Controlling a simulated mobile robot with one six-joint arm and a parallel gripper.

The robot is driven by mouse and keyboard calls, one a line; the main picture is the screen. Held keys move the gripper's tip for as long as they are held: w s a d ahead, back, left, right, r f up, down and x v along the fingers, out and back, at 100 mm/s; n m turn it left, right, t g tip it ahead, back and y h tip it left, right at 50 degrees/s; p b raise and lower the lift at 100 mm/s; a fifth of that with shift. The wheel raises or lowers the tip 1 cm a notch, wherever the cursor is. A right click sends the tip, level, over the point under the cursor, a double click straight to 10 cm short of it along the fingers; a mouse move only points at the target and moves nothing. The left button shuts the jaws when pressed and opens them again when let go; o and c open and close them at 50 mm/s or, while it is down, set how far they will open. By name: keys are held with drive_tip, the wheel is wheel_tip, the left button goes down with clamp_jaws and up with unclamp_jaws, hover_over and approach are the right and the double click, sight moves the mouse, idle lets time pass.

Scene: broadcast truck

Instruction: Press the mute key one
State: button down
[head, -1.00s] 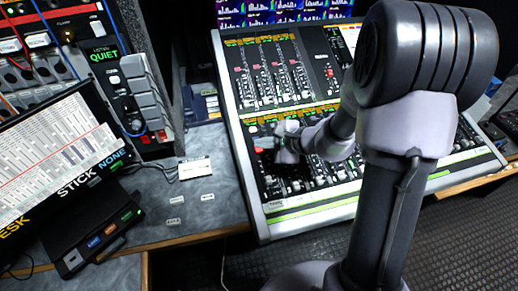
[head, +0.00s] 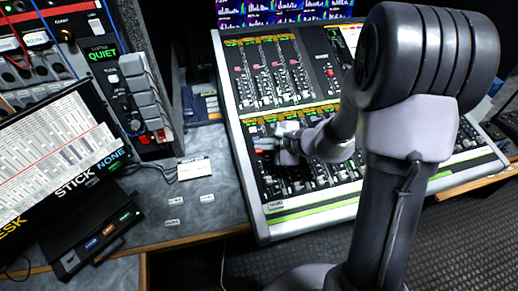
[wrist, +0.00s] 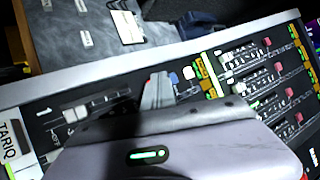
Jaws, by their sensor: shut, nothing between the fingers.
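The sloped mixing console (head: 237,107) fills the middle of the head view, with rows of faders and small keys. My gripper (head: 262,142) is shut and empty, low over the upper left part of the console's lower fader bank. In the wrist view its grey fingers (wrist: 157,90) point at the panel among small keys. A pale round key (wrist: 189,72) and a blue key (wrist: 173,78) are just right of the fingertips. A bit of red shows at the fingertips. I cannot tell which key is mute key one, or whether the fingertips touch a key.
A name strip reading TARIQ (wrist: 9,138) is on the console's near edge. Left of the console is a grey desk (head: 222,180) with a white card (head: 194,169) and small labels. A laptop (head: 60,150) and a rack (head: 110,60) stand farther left.

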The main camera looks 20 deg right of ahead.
drive_tip(key=shift+s+r+p, duration=0.15)
drive_tip(key=shift+r+p, duration=0.3)
drive_tip(key=shift+r, duration=0.4)
drive_tip(key=shift+r, duration=0.1)
drive_tip(key=r+p, duration=0.1)
drive_tip(key=r, duration=0.1)
drive_tip(key=r+p, duration=0.3)
drive_tip(key=shift+s+r, duration=0.35)
drive_tip(key=shift+s, duration=0.05)
